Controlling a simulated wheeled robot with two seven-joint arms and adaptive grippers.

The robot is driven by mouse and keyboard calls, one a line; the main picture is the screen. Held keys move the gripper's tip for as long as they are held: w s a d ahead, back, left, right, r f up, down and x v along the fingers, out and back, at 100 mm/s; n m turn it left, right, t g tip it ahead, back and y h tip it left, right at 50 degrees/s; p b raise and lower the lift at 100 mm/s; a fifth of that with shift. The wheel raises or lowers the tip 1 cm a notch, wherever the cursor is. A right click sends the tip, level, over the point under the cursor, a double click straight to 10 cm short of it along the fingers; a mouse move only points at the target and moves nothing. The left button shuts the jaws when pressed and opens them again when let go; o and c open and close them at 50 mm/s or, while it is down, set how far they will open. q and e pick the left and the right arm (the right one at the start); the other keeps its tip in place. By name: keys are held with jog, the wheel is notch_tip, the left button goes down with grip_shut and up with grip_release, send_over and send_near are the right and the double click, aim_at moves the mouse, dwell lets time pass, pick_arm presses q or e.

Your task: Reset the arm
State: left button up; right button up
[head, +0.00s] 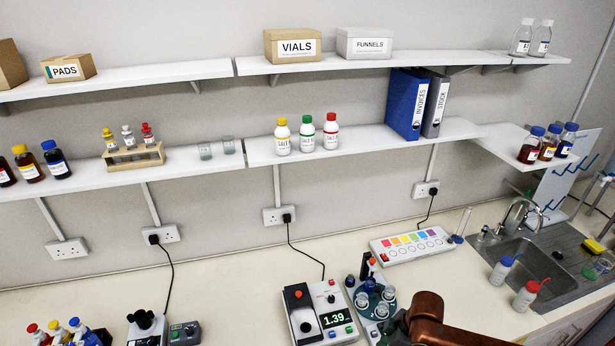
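A copper-coloured link of my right arm (428,318) comes in at the bottom edge, right of centre, and reaches over the front of the bench. Its gripper does not show in the head view. My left arm and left gripper do not show either. The arm link is close to a blue round rack with clear-bodied vials (371,300) and hides the bench behind it.
A device reading 1.39 (320,312) stands left of the arm. A coloured-button panel (411,245) lies behind it. A sink (530,262) with wash bottles is at right. Shelves (365,144) span the wall.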

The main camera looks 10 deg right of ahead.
jog(key=s+a+f+m+t+y, duration=0.1)
jog(key=s+a+f+m+t, duration=0.15)
jog(key=a+f, duration=0.35)
jog(key=s+d+f+m+h, duration=0.2)
jog(key=s+d+m, duration=0.25)
jog(key=s, duration=0.25)
jog(key=s+d+f+m+h, duration=0.2)
jog(key=s+d+m+h, duration=0.15)
jog(key=s+d, duration=0.35)
notch_tip(320, 180, down, 37)
jog(key=s+a+g+y+b, duration=0.1)
jog(key=s+a+g+b, duration=0.15)
jog(key=b, duration=0.65)
jog(key=s+f+b, duration=0.3)
jog(key=s+f, duration=0.7)
jog(key=f, duration=0.3)
jog(key=s+f+b, duration=0.4)
jog(key=s+f, duration=0.6)
jog(key=f, duration=0.3)
jog(key=shift+d+f+g, duration=0.15)
jog(key=shift+f+g, duration=0.15)
jog(key=shift+f, duration=0.05)
